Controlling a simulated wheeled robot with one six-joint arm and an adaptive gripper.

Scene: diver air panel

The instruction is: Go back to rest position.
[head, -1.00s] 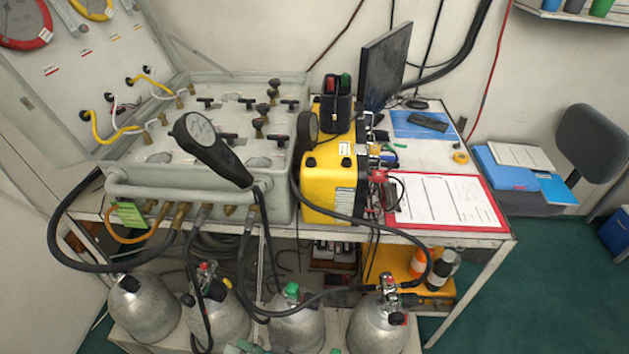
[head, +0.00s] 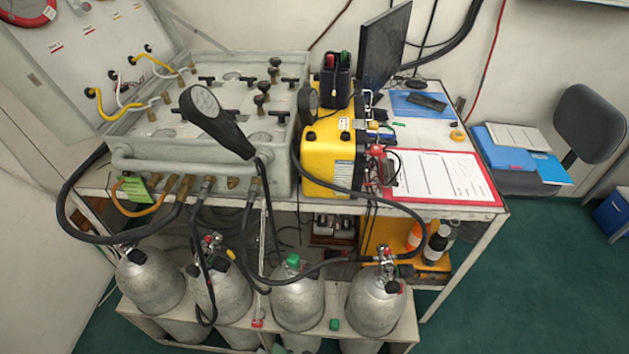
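My gripper and arm are not in the head view. The grey air panel case (head: 200,150) sits on the left of the table with its lid open. Black T-handles and knobs stand on its top face. A black hand-held pressure gauge (head: 215,120) with a hose leans up over the front of the case. Several grey cylinders (head: 298,303) stand in a rack below the table. One has a green cap (head: 293,262). Whether anything touches my gripper cannot be seen.
A yellow unit (head: 328,158) stands beside the panel. A red clipboard (head: 442,178) lies near the table's right front edge, and a monitor (head: 385,48) stands behind. Black hoses loop in front of the table. A chair (head: 590,122) is at the right. Green floor (head: 535,285) is clear at the lower right.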

